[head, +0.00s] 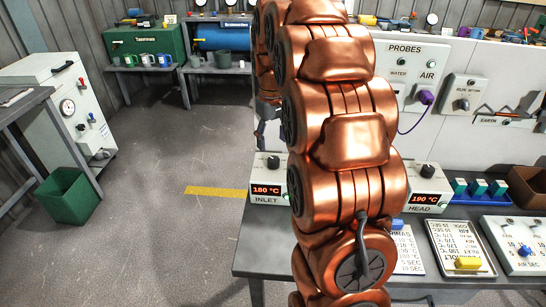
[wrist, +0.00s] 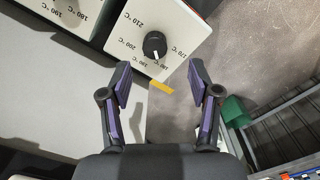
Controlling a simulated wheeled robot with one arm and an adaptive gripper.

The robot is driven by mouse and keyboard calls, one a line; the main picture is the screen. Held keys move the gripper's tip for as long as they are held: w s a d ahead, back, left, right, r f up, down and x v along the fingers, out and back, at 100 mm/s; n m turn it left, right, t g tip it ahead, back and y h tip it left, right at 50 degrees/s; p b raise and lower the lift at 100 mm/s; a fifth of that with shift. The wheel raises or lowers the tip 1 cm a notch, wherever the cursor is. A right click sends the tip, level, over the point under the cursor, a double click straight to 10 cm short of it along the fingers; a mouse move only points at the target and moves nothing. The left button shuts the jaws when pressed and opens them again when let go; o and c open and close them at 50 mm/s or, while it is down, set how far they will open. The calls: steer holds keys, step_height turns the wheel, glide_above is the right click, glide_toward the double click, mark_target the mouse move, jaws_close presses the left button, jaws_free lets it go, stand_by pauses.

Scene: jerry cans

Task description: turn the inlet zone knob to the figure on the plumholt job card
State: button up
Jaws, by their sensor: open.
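The inlet unit (head: 268,190) stands at the back left of the bench in the head view, labelled INLET and showing 180 °C. In the wrist view its black knob (wrist: 154,44) sits on a white plate (wrist: 178,22) with figures from about 170 to 210 °C. The knob's white mark points towards 180. My gripper (wrist: 159,66) is open and empty, with the knob beyond and between its fingertips, apparently not touching. Two cards lie on the bench, a left one (head: 408,250) and a right one (head: 450,236). My arm partly hides the left card; I cannot surely read the plumholt name.
A head unit (head: 430,188) showing 190 °C stands right of my arm; a second dial plate (wrist: 75,12) shows in the wrist view. A yellow block (head: 467,263) lies on the right card. An AIR SEC box (head: 524,246) stands at the right.

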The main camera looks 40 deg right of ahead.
mark_target(274, 159)
steer(key=shift+w+d+f, duration=0.2)
steer(key=shift+w+d, duration=0.1)
steer(key=shift+d, duration=0.1)
steer(key=shift+f+p, duration=1.2)
steer(key=shift+f, duration=2.55)
steer(key=c, duration=1.2)
